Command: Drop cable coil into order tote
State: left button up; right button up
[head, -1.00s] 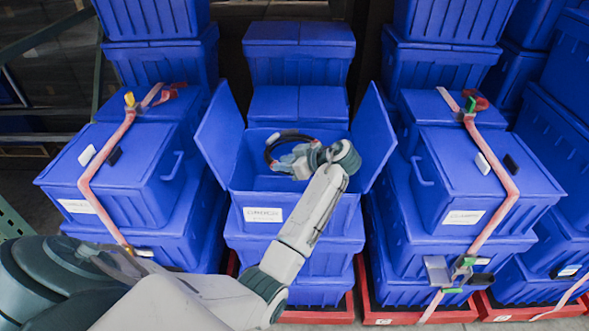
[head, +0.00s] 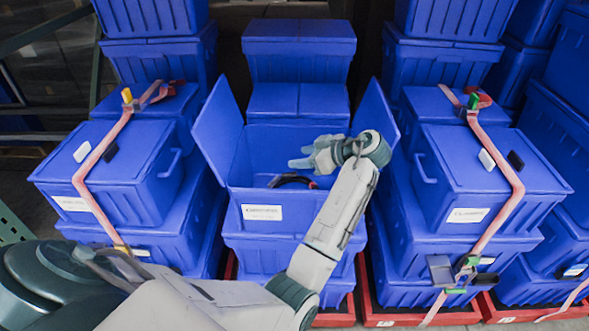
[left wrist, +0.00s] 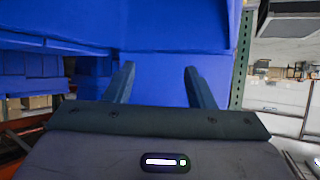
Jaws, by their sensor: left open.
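The order tote (head: 300,207) is the blue open tote in the middle of the head view, its two lid flaps standing up at left and right. The black cable coil (head: 291,179) lies inside it, with its upper part showing above the front wall and a small red spot on it. The rest of the coil is hidden by that wall. My left gripper (head: 303,157) is open and empty above the tote's opening, apart from the coil. Its two fingers (left wrist: 157,84) stand apart with nothing between them in the left wrist view. My right gripper is not in view.
Closed blue totes with pink straps stand at left (head: 115,170) and right (head: 490,180), close beside the open tote. More blue totes are stacked behind. The raised flaps (head: 218,130) flank the opening. Red bases (head: 410,318) lie under the stacks.

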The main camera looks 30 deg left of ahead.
pick_arm(q)
jog(key=b+v, duration=0.1)
jog(key=v, duration=0.3)
jog(key=shift+s+f, duration=0.1)
dwell(0.4)
